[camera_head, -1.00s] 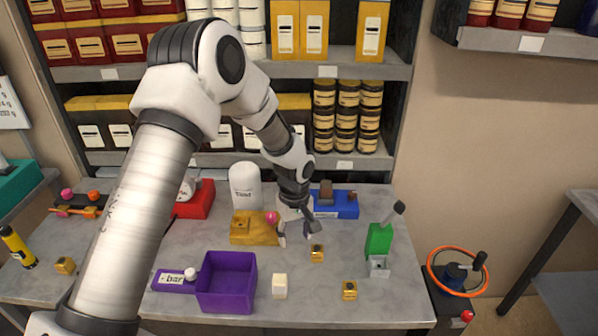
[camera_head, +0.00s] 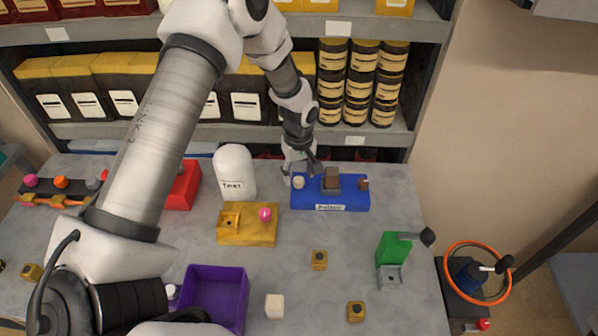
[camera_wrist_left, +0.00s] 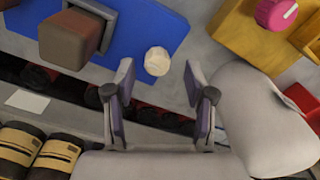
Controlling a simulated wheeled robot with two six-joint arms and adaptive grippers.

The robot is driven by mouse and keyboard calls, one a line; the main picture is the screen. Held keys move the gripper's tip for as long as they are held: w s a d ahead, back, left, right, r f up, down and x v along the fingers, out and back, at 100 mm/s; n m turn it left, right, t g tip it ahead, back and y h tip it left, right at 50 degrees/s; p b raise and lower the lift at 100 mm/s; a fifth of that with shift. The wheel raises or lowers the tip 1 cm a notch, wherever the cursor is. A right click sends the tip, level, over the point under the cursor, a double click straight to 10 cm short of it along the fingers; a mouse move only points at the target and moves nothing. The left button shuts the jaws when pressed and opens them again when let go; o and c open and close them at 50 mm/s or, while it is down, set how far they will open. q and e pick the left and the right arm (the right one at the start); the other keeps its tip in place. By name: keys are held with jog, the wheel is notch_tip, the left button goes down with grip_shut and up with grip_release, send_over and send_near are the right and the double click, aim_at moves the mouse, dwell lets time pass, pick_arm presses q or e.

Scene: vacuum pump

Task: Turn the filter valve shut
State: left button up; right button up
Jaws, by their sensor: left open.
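A blue block (camera_head: 345,200) with a small, unclear label sits at the back of the table. It carries a pale round knob (camera_head: 298,182) at its left end and a brown block-shaped part (camera_head: 332,179) in the middle. The label is too small to confirm that this is the filter valve. My left gripper (camera_head: 303,168) is at the block's left end, close to the pale knob. In the left wrist view, the left gripper (camera_wrist_left: 164,85) is open and empty, with the pale knob (camera_wrist_left: 158,61) just beyond the fingertips, between their lines. My right gripper is not in view.
A yellow block with a pink knob (camera_head: 265,213) and a white rounded tank (camera_head: 234,172) stand left of the blue block. A purple box (camera_head: 214,301), small gold cubes and a green unit with a lever (camera_head: 393,249) stand nearer. Shelves rise behind.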

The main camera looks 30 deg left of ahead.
aim_at(299, 180)
pick_arm(q)
jog(key=f, duration=0.2)
jog(key=w+a+f, duration=0.1)
jog(key=shift+w+f, duration=0.1)
jog(key=shift+f, duration=0.2)
jog(key=shift+s+d+r, duration=0.3)
jog(key=shift+s+r, duration=0.05)
grip_shut()
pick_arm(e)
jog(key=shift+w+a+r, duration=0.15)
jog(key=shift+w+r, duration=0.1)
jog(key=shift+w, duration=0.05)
